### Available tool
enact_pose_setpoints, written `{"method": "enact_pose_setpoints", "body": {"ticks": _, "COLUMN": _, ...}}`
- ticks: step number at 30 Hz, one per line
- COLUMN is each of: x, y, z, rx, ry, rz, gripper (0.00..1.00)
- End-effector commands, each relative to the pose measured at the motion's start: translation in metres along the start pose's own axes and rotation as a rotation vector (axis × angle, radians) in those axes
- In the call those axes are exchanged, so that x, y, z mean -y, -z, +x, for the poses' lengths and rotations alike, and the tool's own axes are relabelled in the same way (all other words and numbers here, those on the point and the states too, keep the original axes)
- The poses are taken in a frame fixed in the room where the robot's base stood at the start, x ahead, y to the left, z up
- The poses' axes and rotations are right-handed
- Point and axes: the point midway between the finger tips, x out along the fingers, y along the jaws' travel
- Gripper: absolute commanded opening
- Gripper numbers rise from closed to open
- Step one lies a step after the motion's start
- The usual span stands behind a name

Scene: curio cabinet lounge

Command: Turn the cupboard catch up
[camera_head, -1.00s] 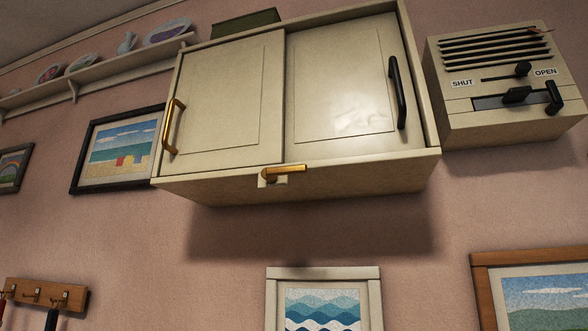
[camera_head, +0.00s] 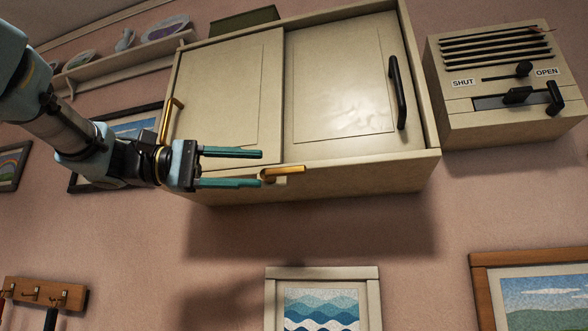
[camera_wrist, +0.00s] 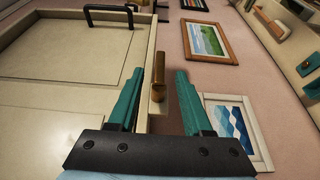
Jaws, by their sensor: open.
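The cupboard (camera_head: 345,180) is cream, with two sliding doors, and hangs on the pink wall. Its brass catch (camera_head: 284,172) sits at the bottom front edge near the middle, its arm pointing sideways to the right. My gripper (camera_head: 262,168) is open, with teal fingers pointing right, at the left of the catch in the head view. In the wrist view the catch (camera_wrist: 158,90) shows between the two spread fingers (camera_wrist: 158,85), apart from both. The catch's mounting plate is mostly hidden behind the lower finger in the head view.
A vent box (camera_head: 500,125) with black sliders and SHUT and OPEN labels is on the right. The left door has a brass handle (camera_head: 170,120), the right door a black handle (camera_head: 398,92). Framed pictures hang below, including a wave picture (camera_head: 322,273). A hook rack (camera_head: 45,293) is lower left.

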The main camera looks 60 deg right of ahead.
Motion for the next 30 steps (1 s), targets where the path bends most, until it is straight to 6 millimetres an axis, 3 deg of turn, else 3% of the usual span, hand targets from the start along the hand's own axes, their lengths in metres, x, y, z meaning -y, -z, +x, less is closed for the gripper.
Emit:
{"method": "enact_pose_setpoints", "body": {"ticks": 6, "x": -0.003, "y": -0.001, "z": 0.043, "rx": 0.003, "ry": 0.001, "rz": -0.002, "gripper": 0.50}}
{"method": "enact_pose_setpoints", "body": {"ticks": 13, "x": -0.001, "y": 0.000, "z": 0.075, "rx": 0.000, "ry": 0.002, "rz": -0.002, "gripper": 0.50}}
{"method": "enact_pose_setpoints", "body": {"ticks": 26, "x": 0.001, "y": 0.001, "z": 0.085, "rx": -0.003, "ry": 0.002, "rz": -0.002, "gripper": 0.50}}
{"method": "enact_pose_setpoints", "body": {"ticks": 30, "x": 0.001, "y": 0.001, "z": 0.085, "rx": -0.003, "ry": 0.002, "rz": -0.002, "gripper": 0.35}}
